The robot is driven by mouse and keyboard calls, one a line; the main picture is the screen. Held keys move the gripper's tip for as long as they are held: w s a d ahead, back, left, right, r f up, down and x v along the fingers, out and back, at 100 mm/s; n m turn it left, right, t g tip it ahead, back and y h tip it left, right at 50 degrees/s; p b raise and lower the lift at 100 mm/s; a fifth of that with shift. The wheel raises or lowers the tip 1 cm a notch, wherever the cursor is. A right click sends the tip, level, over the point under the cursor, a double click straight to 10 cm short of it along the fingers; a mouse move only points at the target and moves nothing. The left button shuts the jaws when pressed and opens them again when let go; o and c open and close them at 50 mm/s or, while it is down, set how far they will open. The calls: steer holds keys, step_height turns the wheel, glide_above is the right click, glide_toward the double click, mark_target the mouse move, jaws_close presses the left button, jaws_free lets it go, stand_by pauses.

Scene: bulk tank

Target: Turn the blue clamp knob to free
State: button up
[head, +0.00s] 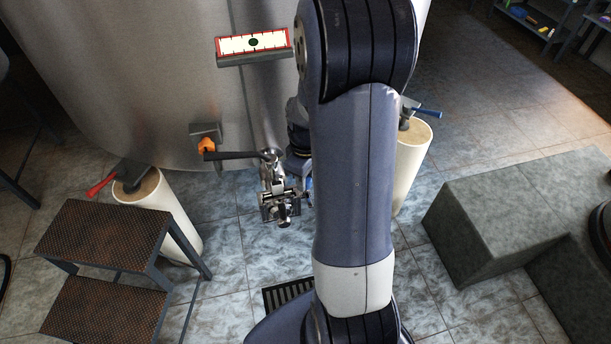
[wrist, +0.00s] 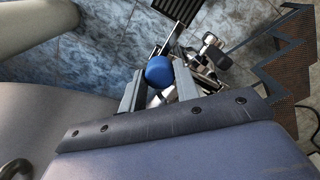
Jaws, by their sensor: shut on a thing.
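The blue clamp knob (wrist: 159,70) is a round blue ball in the wrist view. It sits between the two grey fingers of my gripper (wrist: 157,77), which is shut on it. Metal clamp and outlet parts show just beyond the knob, partly covered by the right finger. In the head view the metal outlet valve (head: 274,184) with its long black handle (head: 240,155) stands at the foot of the tank. My arm hides most of my gripper there, and I cannot make out the knob's angle clearly.
The steel tank (head: 130,80) fills the back, with a red-framed gauge (head: 253,43) and an orange switch (head: 206,145). White posts carry a red lever (head: 102,185) and a blue lever (head: 425,112). A step stool (head: 105,240) stands left, grey block steps (head: 520,215) right.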

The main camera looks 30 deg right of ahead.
steer(key=o, duration=1)
steer(key=shift+r, duration=0.1)
step_height(320, 180, up, 11)
steer(key=shift+f+p, duration=0.15)
steer(key=shift+p, duration=0.6)
step_height(320, 180, down, 11)
steer(key=shift+r+b, duration=0.1)
steer(key=shift+b, duration=0.65)
